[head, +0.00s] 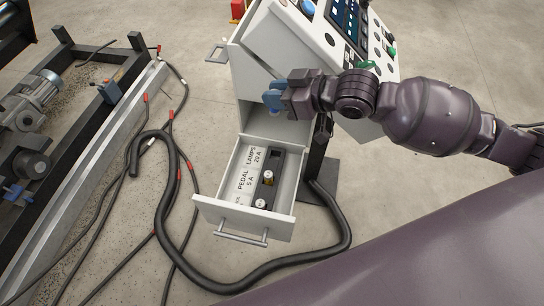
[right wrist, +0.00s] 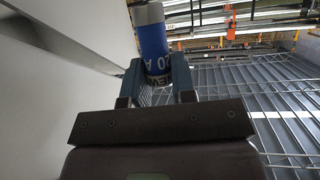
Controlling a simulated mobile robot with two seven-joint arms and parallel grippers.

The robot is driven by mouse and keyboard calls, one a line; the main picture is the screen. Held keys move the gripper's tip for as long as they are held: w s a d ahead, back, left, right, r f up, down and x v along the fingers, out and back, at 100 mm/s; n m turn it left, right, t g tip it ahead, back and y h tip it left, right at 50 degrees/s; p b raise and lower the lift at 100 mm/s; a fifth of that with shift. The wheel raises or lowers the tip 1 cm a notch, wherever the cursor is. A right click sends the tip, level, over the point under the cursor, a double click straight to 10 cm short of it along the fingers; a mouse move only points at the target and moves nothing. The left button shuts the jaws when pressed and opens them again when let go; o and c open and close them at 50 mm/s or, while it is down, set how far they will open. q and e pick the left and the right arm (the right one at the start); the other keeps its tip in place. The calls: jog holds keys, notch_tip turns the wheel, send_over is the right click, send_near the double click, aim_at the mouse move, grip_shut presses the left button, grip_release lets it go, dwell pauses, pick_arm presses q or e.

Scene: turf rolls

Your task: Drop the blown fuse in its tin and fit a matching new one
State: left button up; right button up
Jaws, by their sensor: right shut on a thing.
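My right gripper (head: 272,97) is in front of the white cabinet, above the open drawer (head: 216,208). Its blue fingers are shut on a fuse (right wrist: 153,40). In the right wrist view the fuse is a blue cylinder with a silver end and a partly visible label reading "20 A". In the drawer a label card (head: 247,172) reads "PEDAL 5 A" and "LAMPS 20 A". Beside it is a black fuse block (head: 267,190) with small brass and white parts. No tin can be made out. My left gripper is out of view.
The cabinet (head: 268,65) carries a sloped control panel (head: 350,28) with buttons and a screen. A thick black hose (head: 170,215) and thin cables lie on the concrete floor around the drawer. A machine frame with a motor (head: 35,98) stands at left.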

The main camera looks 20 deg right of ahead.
notch_tip(320, 180, down, 8)
jog(key=f+b, duration=0.1)
jog(key=b, duration=0.3)
send_over(277, 151)
jog(key=s, duration=0.1)
notch_tip(277, 151, down, 5)
jog(key=shift+s+a+f+b, duration=0.1)
jog(key=shift+a+f+b, duration=0.2)
jog(key=shift+a+f, duration=0.2)
notch_tip(277, 151, down, 5)
jog(key=shift+s+d+f+b, duration=0.1)
jog(key=shift+s+b, duration=0.05)
jog(key=shift+b, duration=0.7)
grip_shut()
jog(key=shift+f, duration=0.2)
jog(key=o, duration=0.6)
grip_release()
jog(key=shift+f, duration=0.1)
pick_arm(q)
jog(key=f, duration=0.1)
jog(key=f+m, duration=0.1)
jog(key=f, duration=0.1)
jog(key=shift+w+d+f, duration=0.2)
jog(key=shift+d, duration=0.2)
pick_arm(e)
jog(key=shift+o, duration=0.2)
jog(key=shift+r, duration=0.3)
